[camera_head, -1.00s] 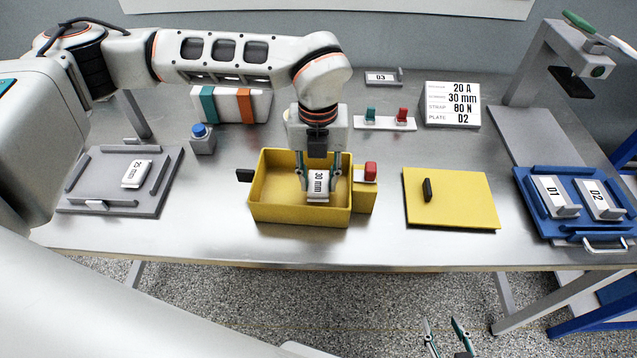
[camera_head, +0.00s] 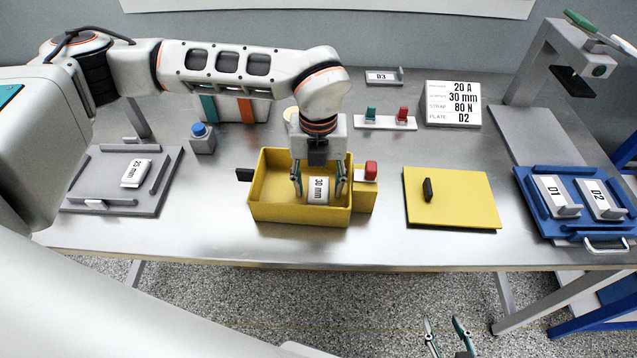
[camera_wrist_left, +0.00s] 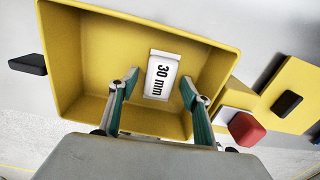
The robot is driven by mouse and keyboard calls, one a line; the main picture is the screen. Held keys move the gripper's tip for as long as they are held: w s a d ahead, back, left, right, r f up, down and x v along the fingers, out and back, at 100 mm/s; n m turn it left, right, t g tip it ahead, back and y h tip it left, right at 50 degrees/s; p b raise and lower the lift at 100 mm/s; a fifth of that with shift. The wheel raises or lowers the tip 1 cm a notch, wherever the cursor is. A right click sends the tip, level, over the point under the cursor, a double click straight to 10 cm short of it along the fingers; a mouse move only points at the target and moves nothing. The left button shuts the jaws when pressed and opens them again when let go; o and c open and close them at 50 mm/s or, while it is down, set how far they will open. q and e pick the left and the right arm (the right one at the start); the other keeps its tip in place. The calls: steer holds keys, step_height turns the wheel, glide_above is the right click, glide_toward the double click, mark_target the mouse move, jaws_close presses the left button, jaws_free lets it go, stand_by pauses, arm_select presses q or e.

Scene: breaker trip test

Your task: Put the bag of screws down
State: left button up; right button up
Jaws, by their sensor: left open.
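The white bag labelled "30 mm" (camera_head: 318,190) is inside the open yellow box (camera_head: 300,216). In the left wrist view the bag (camera_wrist_left: 161,75) lies on the floor of the box (camera_wrist_left: 85,60). My left gripper (camera_head: 319,188) is open, its green-sided fingers on either side of the bag. The wrist view shows a gap between the bag and each fingertip of this gripper (camera_wrist_left: 160,82). My right gripper (camera_head: 444,324) shows at the bottom edge of the head view, open and empty, over the floor in front of the table.
A red button (camera_head: 371,170) sits at the box's right side. The yellow lid (camera_head: 460,205) lies to the right. A grey tray (camera_head: 85,198) with a "25 mm" bag (camera_head: 136,173) is at left. A blue tray (camera_head: 580,222) holds plates D1 and D2.

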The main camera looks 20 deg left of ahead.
mark_target(318, 189)
arm_select(q)
step_height(318, 189, up, 12)
stand_by(0.5)
steer(key=shift+r, duration=0.1)
